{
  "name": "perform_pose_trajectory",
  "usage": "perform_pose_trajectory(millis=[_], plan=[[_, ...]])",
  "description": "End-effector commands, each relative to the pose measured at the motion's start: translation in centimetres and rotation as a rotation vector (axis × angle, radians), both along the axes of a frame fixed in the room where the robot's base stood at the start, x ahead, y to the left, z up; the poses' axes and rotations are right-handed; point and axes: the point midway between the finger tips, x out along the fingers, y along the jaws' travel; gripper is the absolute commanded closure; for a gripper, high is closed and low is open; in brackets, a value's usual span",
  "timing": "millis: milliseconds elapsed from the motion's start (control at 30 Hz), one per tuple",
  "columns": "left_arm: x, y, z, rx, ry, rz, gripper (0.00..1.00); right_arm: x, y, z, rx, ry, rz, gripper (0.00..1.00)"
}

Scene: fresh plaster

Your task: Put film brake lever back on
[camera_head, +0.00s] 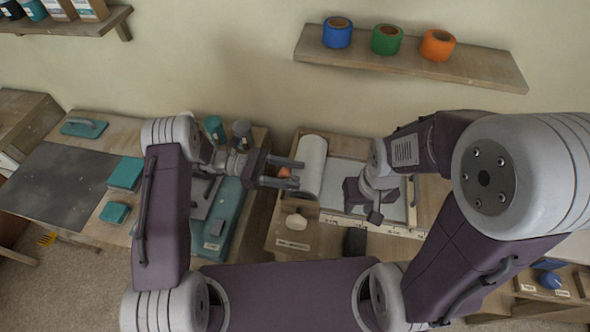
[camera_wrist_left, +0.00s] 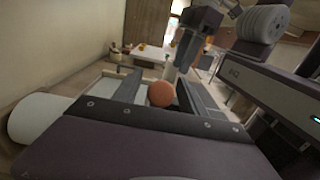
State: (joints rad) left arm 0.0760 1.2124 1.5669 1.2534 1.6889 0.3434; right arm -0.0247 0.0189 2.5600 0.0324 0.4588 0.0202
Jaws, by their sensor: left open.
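The white film roll (camera_head: 311,167) lies at the left end of a wooden bench. An orange knob (camera_head: 284,172), possibly the end of the brake lever, shows beside the roll; any lever arm is hidden. My left gripper (camera_head: 287,173) is open, its two fingers pointing right towards the roll, with the knob between them in the head view. The left wrist view also shows the orange knob (camera_wrist_left: 161,93) just beyond the gripper body; contact cannot be told. My right gripper (camera_head: 374,215) hangs over the bench's pale panel, its jaw opening unclear.
A pale rounded object (camera_head: 296,221) sits on the labelled wooden front, with a dark block (camera_head: 355,241) to its right. A teal tray (camera_head: 231,220) is on the left table. A wall shelf (camera_head: 470,70) holds blue, green and orange rolls. A gap separates the tables.

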Motion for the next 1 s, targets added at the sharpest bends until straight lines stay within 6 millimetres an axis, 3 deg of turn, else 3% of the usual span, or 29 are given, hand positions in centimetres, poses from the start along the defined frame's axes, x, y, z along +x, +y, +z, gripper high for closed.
perform_pose_trajectory(millis=[333,367,500,533,1000], plan=[[-0.26,-0.91,-0.08,0.0,0.0,0.0,0.51,0.0,0.0,0.3,0.0,0.0,0.0,0.64],[-0.26,-0.91,-0.08,0.0,0.0,0.0,0.56,0.0,0.0,0.3,0.0,0.0,0.0,0.64],[-0.25,-0.9,-0.07,0.0,0.0,0.0,0.95,0.0,0.0,0.3,0.0,0.0,0.0,0.64],[-0.24,-0.9,-0.07,0.0,0.0,0.0,1.0,0.0,0.0,0.3,0.0,0.0,0.0,0.64],[-0.24,-0.88,-0.03,0.0,0.0,0.0,1.0,0.0,0.0,0.31,0.0,0.0,0.0,0.64]])
